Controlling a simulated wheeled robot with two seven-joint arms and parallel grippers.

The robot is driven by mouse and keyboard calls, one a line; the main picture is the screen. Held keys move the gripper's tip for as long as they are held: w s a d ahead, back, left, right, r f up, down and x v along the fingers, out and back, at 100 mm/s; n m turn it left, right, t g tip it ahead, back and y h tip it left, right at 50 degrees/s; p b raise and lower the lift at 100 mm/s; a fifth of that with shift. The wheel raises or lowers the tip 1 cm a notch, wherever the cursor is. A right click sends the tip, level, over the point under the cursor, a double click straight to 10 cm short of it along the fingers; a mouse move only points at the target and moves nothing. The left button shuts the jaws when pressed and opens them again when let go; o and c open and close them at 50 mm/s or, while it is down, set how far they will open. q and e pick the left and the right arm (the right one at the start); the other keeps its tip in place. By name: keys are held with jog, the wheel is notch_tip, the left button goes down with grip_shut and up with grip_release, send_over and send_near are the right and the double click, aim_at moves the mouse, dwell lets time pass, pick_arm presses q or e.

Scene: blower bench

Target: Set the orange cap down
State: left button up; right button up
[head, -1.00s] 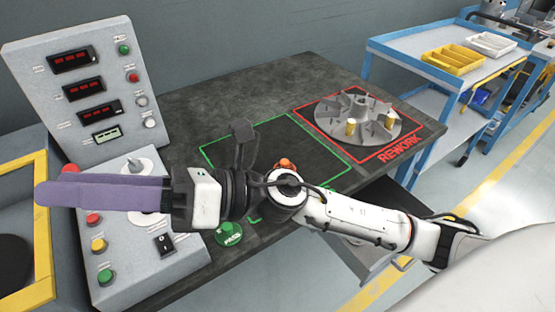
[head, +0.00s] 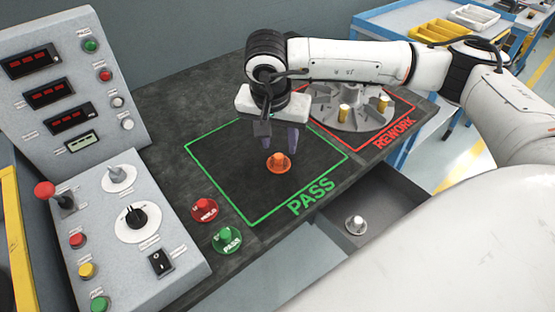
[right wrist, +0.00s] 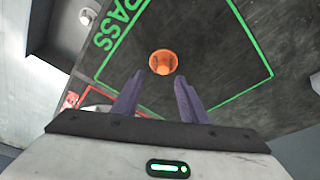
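The orange cap (head: 278,163) sits on the dark bench top inside the green PASS outline (head: 215,196). It has a wide flange and a raised knob. In the right wrist view the cap (right wrist: 163,63) lies beyond the fingertips, not between them. My right gripper (head: 279,146) hangs above and just behind the cap, fingers pointing down. Its two purple fingers (right wrist: 158,95) are apart with nothing between them. My left gripper is not in view.
A red HOLD cap (head: 205,209) and a green PASS cap (head: 228,238) stand left of the outline. A control panel (head: 130,245) is further left. A finned impeller (head: 350,112) lies in the red REWORK area. An open drawer (head: 385,205) holds a silver cap (head: 356,225).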

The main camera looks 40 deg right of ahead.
aim_at(278, 156)
jog(key=shift+a+p+x, duration=0.15)
jog(key=shift+p+x, duration=0.1)
jog(key=shift+x, duration=1.35)
jog(key=shift+a+p+x, duration=0.15)
jog(key=shift+p+x, duration=0.1)
jog(key=shift+x, duration=1.35)
jog(key=shift+w, duration=0.15)
grip_shut()
